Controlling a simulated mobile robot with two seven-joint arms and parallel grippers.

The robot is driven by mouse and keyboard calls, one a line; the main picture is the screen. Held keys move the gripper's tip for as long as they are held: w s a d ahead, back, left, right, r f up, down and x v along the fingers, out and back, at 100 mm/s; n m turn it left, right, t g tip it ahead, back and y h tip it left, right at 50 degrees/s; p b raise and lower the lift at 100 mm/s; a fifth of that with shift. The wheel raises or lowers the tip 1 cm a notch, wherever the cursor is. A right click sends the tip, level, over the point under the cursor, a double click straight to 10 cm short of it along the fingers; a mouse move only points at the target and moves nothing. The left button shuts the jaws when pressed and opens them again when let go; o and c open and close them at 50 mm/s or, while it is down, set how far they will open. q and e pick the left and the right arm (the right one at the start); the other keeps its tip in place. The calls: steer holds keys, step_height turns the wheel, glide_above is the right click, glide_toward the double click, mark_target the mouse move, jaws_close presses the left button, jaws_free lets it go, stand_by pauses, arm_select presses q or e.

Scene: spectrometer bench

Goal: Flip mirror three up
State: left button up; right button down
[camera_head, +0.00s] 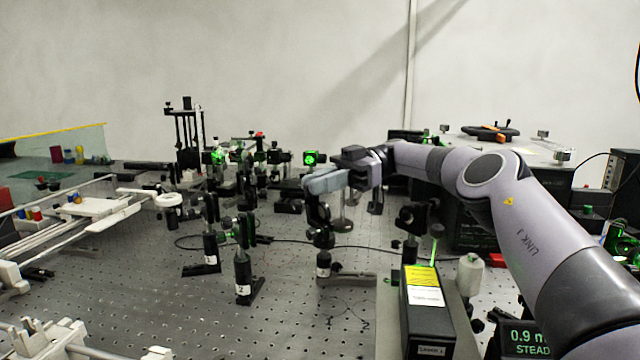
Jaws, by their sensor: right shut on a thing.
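Mirror three (322,234) stands in the middle of the bench on a black post with a white label near its foot. Its dark mount rises from the post to just under my right gripper (322,183). My right gripper reaches in from the right, with its grey fingers shut on the top part of mirror three. The fingers hide that part, so the tilt of the mirror plate cannot be told. My left gripper is not in view.
Labelled mounts one (211,250) and two (243,275) stand to the left. A black laser box (428,335) with a yellow label stands front right. A display (525,340) reads "0.9" and "STEAD", partly cut off. A cable crosses the perforated bench (160,310).

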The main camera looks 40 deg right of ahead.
steer(key=c, duration=1.1)
jaws_free()
arm_select(q)
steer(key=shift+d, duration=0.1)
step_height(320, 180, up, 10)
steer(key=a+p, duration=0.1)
steer(key=p, duration=1.1)
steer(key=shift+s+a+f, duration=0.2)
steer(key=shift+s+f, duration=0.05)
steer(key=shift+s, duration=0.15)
arm_select(e)
steer(key=shift+r, duration=10)
